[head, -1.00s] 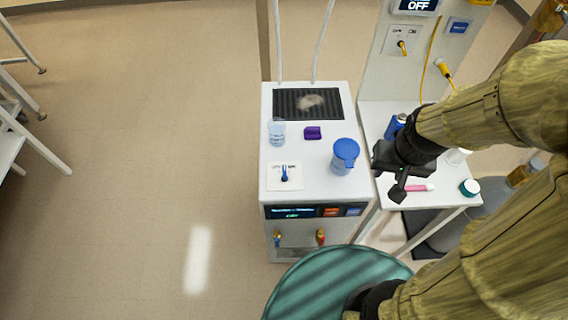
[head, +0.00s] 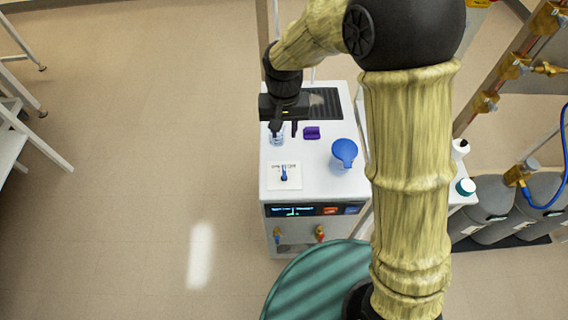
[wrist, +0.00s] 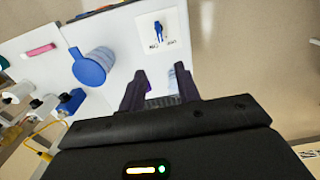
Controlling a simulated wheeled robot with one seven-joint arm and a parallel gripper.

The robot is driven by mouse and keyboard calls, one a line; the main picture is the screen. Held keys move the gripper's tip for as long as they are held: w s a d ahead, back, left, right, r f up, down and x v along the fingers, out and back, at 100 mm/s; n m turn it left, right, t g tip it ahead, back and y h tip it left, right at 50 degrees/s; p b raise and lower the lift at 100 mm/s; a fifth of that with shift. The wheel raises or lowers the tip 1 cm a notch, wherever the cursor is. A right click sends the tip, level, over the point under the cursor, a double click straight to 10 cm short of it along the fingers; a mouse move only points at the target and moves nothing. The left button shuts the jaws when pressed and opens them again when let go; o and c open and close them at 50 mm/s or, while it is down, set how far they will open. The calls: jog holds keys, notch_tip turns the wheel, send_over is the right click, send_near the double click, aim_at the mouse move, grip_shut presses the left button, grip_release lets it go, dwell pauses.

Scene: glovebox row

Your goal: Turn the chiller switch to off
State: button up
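The chiller (head: 310,175) is a white box with a dark front display, in the middle of the head view. Its switch (head: 284,173) is a small blue knob on a white plate on the top, near the front left; the plate's labels are too small to read. In the wrist view the switch (wrist: 158,31) shows at the top, beyond the fingertips. My gripper (head: 285,130) is open and empty, over the chiller's left side and behind the switch, apart from it. Its two fingers (wrist: 161,84) are spread in the wrist view.
A clear bottle (head: 277,141) stands under or close by my fingers. A purple item (head: 312,133) and a blue-lidded jug (head: 343,160) stand to the right on the chiller top. A dark grille (head: 325,100) lies at the back. Floor to the left is clear.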

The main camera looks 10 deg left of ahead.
aim_at(284, 168)
jog(key=shift+f, duration=0.15)
notch_tip(284, 168, down, 17)
jog(key=p, duration=0.3)
jog(key=shift+f, duration=0.1)
jog(key=shift+c, duration=0.4)
grip_shut()
